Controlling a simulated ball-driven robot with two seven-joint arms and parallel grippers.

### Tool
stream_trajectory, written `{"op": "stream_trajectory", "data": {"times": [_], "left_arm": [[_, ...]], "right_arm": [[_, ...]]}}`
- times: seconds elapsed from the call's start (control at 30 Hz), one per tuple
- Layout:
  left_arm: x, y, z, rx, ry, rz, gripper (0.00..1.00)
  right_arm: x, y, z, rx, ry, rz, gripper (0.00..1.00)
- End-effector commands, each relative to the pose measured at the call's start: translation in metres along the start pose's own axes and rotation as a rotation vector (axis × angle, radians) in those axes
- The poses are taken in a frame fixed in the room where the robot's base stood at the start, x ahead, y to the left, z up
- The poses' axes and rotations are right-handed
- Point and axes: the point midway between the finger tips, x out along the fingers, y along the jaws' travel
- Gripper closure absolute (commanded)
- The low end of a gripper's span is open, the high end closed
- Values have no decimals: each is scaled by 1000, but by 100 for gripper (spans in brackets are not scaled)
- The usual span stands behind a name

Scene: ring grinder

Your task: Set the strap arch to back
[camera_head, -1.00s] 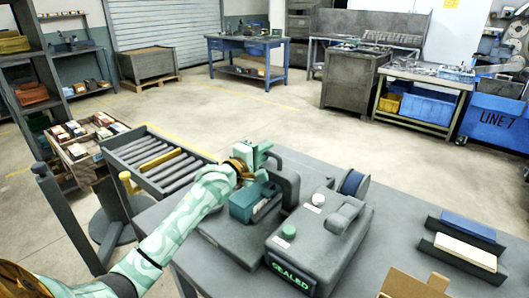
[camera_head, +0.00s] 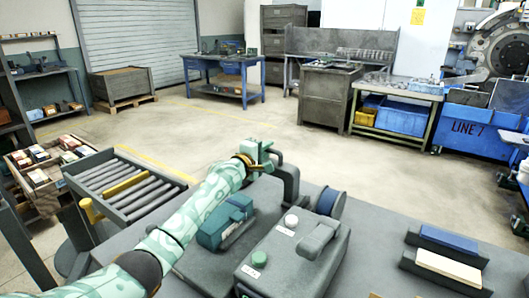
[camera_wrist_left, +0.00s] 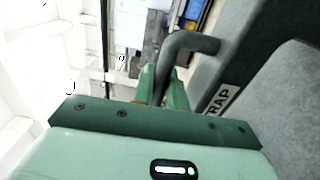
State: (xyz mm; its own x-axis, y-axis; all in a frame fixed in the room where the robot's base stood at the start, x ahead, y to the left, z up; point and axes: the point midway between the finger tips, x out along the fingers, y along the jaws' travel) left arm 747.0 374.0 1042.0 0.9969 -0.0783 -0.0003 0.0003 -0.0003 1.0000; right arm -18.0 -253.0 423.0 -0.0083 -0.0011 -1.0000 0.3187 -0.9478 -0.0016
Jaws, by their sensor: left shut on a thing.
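The strap arch (camera_head: 289,178) is a dark grey bent bar standing at the rear of the grey strapping machine on the table. My left gripper (camera_head: 264,158) is at its upper left end. In the left wrist view, the green fingers (camera_wrist_left: 165,85) are shut on the grey arch bar (camera_wrist_left: 188,42), beside a label of which "RAP" can be read. The fingers partly hide the bar's end. A teal block (camera_head: 225,222) lies on the machine bed in front of the arch. My right gripper is not in view.
A roller conveyor (camera_head: 125,185) is at left. Blue and cream blocks in trays (camera_head: 447,241) lie at right.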

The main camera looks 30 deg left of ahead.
Motion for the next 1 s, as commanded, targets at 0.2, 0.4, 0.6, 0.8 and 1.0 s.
{"op": "stream_trajectory", "data": {"times": [0.2, 0.4, 0.6, 0.8, 1.0], "left_arm": [[0, 2, 0, 0, 1, 4, 100], [0, 3, 0, 0, 1, 4, 64], [0, 2, 0, 0, 1, 3, 64], [-17, 6, 0, 1, 0, 4, 64], [-66, 10, 0, 2, 0, 4, 64]], "right_arm": [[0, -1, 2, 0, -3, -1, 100], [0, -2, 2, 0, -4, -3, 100], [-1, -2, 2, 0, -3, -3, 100], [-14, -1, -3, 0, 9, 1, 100], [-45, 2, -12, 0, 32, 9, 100]]}}
